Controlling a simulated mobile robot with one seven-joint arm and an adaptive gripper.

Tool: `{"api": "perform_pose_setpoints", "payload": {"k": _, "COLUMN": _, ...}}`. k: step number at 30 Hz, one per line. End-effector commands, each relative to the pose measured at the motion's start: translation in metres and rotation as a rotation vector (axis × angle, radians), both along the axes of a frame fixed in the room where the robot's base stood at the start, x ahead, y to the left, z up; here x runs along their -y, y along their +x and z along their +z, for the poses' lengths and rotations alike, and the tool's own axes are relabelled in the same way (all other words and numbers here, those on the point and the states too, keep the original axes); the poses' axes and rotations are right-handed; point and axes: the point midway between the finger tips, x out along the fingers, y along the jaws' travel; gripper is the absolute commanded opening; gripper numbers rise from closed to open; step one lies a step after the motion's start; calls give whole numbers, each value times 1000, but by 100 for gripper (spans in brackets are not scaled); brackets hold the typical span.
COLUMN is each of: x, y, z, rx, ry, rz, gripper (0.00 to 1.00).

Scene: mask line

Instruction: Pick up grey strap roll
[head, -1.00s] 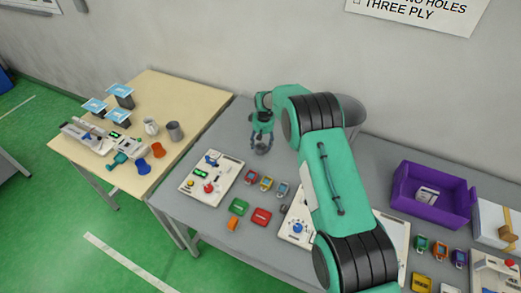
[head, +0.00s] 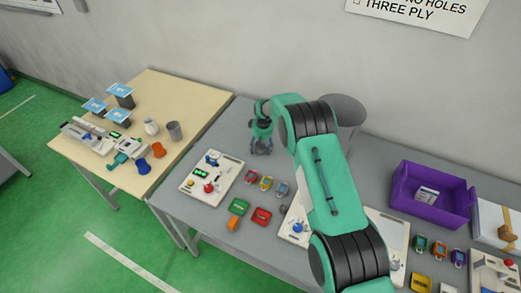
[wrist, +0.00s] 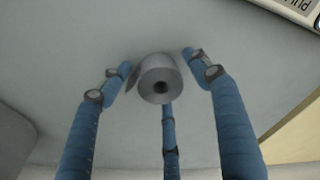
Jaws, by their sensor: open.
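The grey strap roll (wrist: 152,66) shows in the wrist view, with its dark centre hole facing the camera. It sits on the grey table among my gripper's three blue fingers. My gripper (wrist: 157,72) is open, with one finger on the left, one on the right and one below the roll. I cannot tell whether any finger touches it. In the head view my gripper (head: 261,146) is low over the back left of the grey table. The roll cannot be made out there behind the fingers.
A white panel (head: 228,165) with buttons lies left of my gripper. Small coloured devices (head: 266,184) lie in front of it. A grey bin (head: 341,106) stands behind my arm. A purple crate (head: 400,185) is at the right. The wall is close behind.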

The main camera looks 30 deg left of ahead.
Motion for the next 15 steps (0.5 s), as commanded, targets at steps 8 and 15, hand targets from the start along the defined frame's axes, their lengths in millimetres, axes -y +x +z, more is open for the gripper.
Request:
{"api": "perform_pose_setpoints", "payload": {"k": 8, "x": 0, "y": 0, "z": 0, "rx": 0, "ry": 0, "rz": 0, "gripper": 27}}
{"api": "perform_pose_setpoints", "payload": {"k": 15, "x": 0, "y": 0, "z": 0, "rx": 0, "ry": 0, "rz": 0, "gripper": 15}}
